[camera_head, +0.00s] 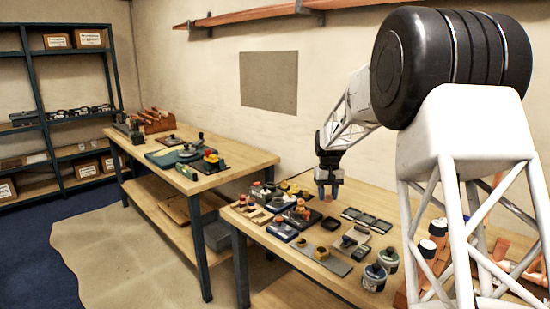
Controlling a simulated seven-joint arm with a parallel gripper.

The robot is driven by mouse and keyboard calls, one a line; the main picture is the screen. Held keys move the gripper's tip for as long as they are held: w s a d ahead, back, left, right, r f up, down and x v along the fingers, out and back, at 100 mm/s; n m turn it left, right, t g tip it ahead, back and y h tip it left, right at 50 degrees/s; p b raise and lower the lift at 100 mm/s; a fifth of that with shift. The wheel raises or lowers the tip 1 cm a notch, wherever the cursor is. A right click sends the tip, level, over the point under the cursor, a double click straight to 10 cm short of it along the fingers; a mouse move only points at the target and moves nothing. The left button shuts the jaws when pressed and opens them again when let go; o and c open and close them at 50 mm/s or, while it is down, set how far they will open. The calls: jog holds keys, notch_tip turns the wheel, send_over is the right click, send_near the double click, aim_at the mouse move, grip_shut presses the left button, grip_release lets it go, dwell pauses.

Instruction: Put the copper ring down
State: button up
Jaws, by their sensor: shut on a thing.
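My gripper (328,189) hangs pointing down above the back part of the right workbench (292,262). It is shut on the copper ring, of which only a small copper-coloured bit shows between the fingertips. The fingers hide most of it, and its shape is too small to make out. The gripper appears to be above the bench top, apart from the things on it.
Several small fixtures and parts crowd the bench's left end. Two tins (374,277) stand at the front. Copper pipe pieces (518,252) lie at the right, partly behind my white arm structure. A second bench (238,158) stands left.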

jog(key=shift+a+r+m, duration=0.2)
jog(key=shift+r+m, duration=0.2)
jog(key=shift+m, duration=0.1)
dwell(0.5)
jog(key=s+d+f+m+y, duration=0.1)
jog(key=s+d+f+m, duration=0.2)
jog(key=s+f, duration=0.4)
jog(key=s+m, duration=0.1)
jog(key=s, duration=0.2)
jog(key=shift+d+f+m, duration=0.15)
jog(key=shift+f+m, duration=0.1)
jog(key=shift+m, duration=0.05)
jog(key=shift+w, duration=0.1)
send_over(331, 225)
jog(key=shift+f, duration=0.75)
dwell(0.3)
jog(key=shift+f, duration=1.75)
jog(key=shift+f, duration=0.6)
